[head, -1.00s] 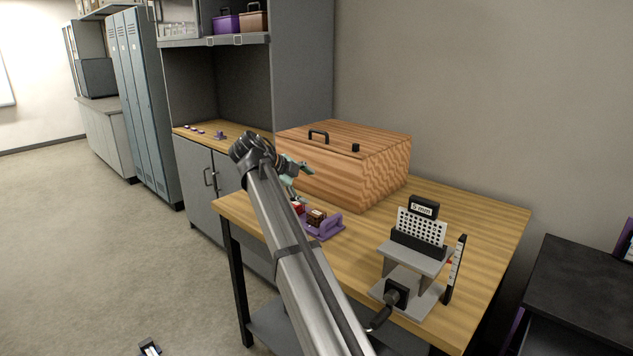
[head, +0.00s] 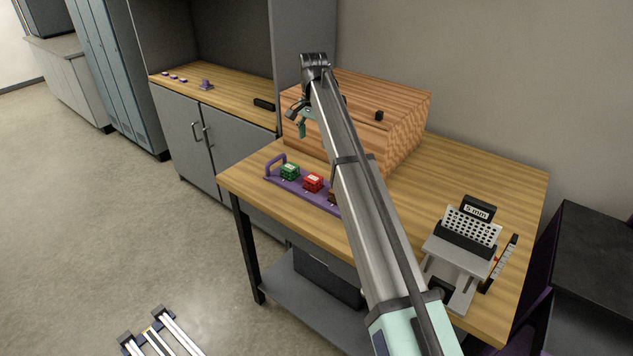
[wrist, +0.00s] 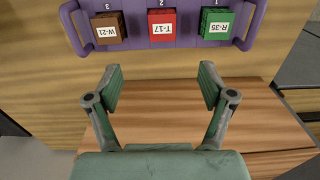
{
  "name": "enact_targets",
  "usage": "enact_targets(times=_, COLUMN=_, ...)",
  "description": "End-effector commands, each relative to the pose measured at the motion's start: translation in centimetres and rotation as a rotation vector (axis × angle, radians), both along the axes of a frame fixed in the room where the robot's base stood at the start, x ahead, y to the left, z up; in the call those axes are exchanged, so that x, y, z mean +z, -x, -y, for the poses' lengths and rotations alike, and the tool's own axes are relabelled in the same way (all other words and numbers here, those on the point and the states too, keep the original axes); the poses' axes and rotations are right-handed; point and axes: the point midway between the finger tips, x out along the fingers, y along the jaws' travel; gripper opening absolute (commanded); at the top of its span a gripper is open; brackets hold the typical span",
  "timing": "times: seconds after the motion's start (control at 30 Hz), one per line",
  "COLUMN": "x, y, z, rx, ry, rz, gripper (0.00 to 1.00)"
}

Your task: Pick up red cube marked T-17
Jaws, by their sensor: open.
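The red cube marked T-17 (wrist: 161,27) sits in the middle slot, numbered 2, of a purple tray (wrist: 186,33). It also shows in the head view (head: 313,183) on the wooden table. A green cube marked R-35 (wrist: 217,22) and a brown cube marked W-21 (wrist: 109,29) sit on either side of it. My gripper (wrist: 161,85) is open and empty. In the wrist view its fingertips are apart from the cubes, with the red cube ahead between the lines of the fingers. In the head view my arm partly hides the brown cube.
A wooden box (head: 400,112) with a dark knob stands behind the tray on the table (head: 490,190). A grey stand (head: 462,250) with a perforated white block and a "5 mm" display is at the right. A cabinet counter (head: 225,100) is at the left.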

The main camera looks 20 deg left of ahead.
Motion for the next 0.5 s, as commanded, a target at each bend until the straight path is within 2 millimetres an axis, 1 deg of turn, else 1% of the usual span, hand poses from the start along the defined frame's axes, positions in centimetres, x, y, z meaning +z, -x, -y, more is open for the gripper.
enact_targets(times=0.17, x=-2.3, y=0.1, z=0.1, rx=0.005, ry=0.002, rz=-0.001, gripper=0.81)
enact_targets(times=0.5, x=-8.8, y=0.1, z=0.1, rx=0.003, ry=0.003, rz=-0.001, gripper=0.81)
